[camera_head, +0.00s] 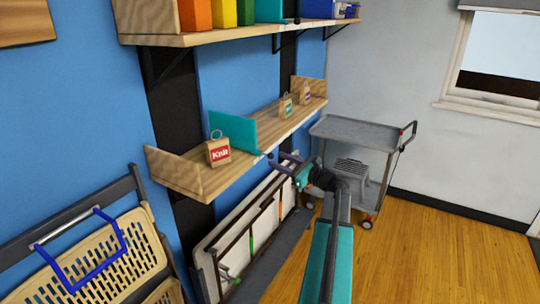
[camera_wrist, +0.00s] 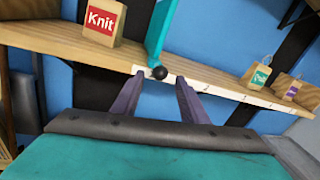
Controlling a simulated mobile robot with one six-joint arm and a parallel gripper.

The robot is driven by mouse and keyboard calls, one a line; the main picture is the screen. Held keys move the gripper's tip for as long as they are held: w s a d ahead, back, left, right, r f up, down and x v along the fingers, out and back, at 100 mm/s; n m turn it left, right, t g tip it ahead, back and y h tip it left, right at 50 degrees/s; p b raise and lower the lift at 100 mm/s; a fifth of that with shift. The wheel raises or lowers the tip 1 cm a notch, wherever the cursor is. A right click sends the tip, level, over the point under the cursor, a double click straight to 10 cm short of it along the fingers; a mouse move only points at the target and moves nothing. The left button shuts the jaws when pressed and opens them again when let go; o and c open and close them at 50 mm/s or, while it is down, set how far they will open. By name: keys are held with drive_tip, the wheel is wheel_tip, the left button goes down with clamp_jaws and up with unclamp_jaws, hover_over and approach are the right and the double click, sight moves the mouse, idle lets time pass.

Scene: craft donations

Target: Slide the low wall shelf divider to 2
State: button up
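The low wall shelf (camera_head: 190,173) is a wooden board on the blue wall. Its teal divider (camera_head: 237,132) stands upright between the Knit tag and two smaller tags. My gripper (camera_head: 284,157) is open in front of the shelf edge. In the wrist view its purple fingers (camera_wrist: 160,80) stand apart on either side of the knob, with nothing visibly gripped.
The Knit tag (camera_head: 218,151) stands left of the divider, a green-labelled tag (camera_head: 286,106) and a purple-labelled tag (camera_head: 305,93) right. An upper shelf (camera_head: 205,38) with colored items hangs above.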

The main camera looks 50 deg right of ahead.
sight(271, 155)
drive_tip(key=shift+w+a+p, duration=0.1)
drive_tip(key=shift+w+p, duration=0.65)
drive_tip(key=shift+w, duration=1.75)
clamp_jaws()
